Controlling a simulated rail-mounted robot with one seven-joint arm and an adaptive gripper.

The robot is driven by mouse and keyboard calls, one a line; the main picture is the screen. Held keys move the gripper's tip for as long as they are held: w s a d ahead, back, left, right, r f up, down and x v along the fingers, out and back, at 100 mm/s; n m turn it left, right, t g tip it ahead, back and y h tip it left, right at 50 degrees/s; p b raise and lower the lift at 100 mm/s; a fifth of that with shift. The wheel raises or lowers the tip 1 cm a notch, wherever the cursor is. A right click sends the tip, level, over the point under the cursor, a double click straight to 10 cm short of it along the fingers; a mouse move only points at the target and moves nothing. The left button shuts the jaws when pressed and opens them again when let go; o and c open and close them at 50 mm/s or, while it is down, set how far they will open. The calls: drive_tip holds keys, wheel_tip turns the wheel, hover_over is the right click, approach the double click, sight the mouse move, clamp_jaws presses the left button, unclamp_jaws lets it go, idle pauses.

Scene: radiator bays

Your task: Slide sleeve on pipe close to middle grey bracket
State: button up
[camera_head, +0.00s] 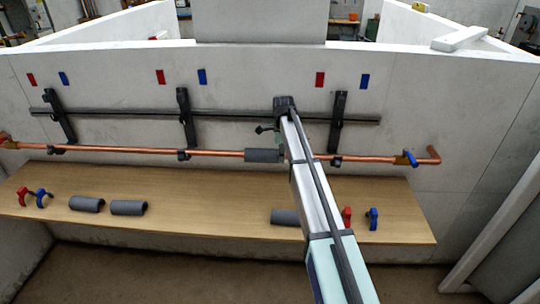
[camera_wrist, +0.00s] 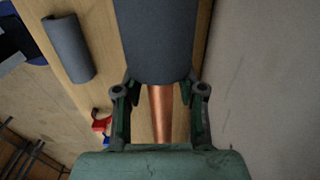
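A dark grey sleeve (camera_head: 262,155) sits around the copper pipe (camera_head: 220,154), between the middle and right brackets. The middle grey bracket (camera_head: 186,118) stands left of the sleeve, with a clear stretch of bare pipe between them. My gripper (camera_wrist: 161,82) is open, its two green fingers on either side of the bare pipe at one end of the sleeve (camera_wrist: 157,40). The fingertips are right at the sleeve's end; I cannot tell if they touch it. In the head view my arm hides most of the gripper, at the sleeve's right end.
A wooden shelf (camera_head: 190,215) below the pipe holds loose grey sleeves (camera_head: 128,207) and red and blue clips (camera_head: 373,218). A dark horizontal rail (camera_head: 235,114) runs above the pipe. The left bracket (camera_head: 60,117) and right bracket (camera_head: 338,120) stand on the wall.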

sight(232, 152)
drive_tip(key=shift+w+a+p, duration=0.25)
drive_tip(key=shift+w+a, duration=0.25)
drive_tip(key=shift+a, duration=3.25)
drive_tip(key=shift+w+a+p, duration=0.2)
drive_tip(key=shift+w+a, duration=0.3)
drive_tip(key=shift+a, duration=3.2)
drive_tip(key=shift+w+a+p, duration=0.25)
drive_tip(key=shift+w+a, duration=0.25)
drive_tip(key=shift+a, duration=3.25)
drive_tip(key=shift+s+d, duration=0.15)
drive_tip(key=shift+d, duration=0.9)
drive_tip(key=shift+r+p, duration=1.75)
drive_tip(key=shift+r, duration=2.3)
